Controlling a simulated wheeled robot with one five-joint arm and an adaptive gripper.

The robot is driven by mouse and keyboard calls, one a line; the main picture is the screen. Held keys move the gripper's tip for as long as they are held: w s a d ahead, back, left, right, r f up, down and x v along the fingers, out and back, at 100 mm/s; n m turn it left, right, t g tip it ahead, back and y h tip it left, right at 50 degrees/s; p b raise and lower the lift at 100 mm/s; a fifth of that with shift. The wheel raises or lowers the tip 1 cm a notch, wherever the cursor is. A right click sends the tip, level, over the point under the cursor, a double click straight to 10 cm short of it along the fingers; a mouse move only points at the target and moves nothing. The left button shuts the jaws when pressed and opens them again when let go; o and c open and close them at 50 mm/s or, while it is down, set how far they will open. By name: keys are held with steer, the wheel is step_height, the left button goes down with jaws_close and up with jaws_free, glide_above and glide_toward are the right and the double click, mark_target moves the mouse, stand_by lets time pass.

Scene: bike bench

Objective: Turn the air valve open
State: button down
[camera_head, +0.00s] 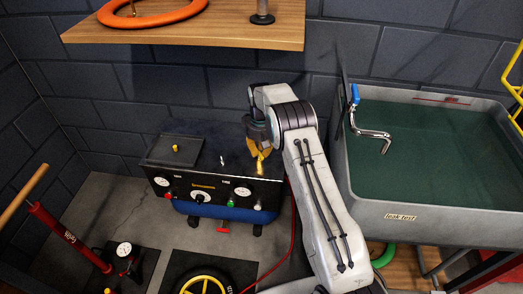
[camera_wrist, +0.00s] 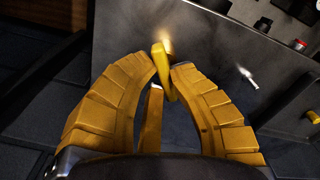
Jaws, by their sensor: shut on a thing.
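The air valve shows as a yellow lever (camera_head: 260,166) at the top right of the black compressor (camera_head: 165,183). My gripper (camera_head: 260,149) reaches down over it. In the wrist view the curved yellow fingers of my gripper (camera_wrist: 164,72) close in from both sides on the yellow lever (camera_wrist: 160,58), which stands between their tips. A second yellow bar shows lower between the fingers. Lever and fingers are nearly the same colour, so the exact contact is hard to see. The lower part of the valve is partly hidden by the fingers.
The compressor's front has gauges, a dial and coloured knobs; a small silver toggle (camera_wrist: 249,79) is near the lever. A grey leak test sink (camera_head: 420,222) stands right, with a blue-handled tap (camera_head: 355,95). A wooden shelf (camera_head: 250,40) is above. A red pump (camera_head: 65,235) stands left.

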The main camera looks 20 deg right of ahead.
steer(key=n, duration=0.5)
steer(key=shift+s+d+f+n, duration=0.2)
steer(key=shift+d+n, duration=0.1)
steer(key=n, duration=0.4)
steer(key=shift+w+a+n, duration=0.1)
steer(key=shift+n, duration=0.6)
steer(key=c, duration=1.5)
jaws_free()
steer(key=o, duration=0.4)
steer(key=shift+w+r, duration=0.15)
steer(key=shift+a, duration=0.1)
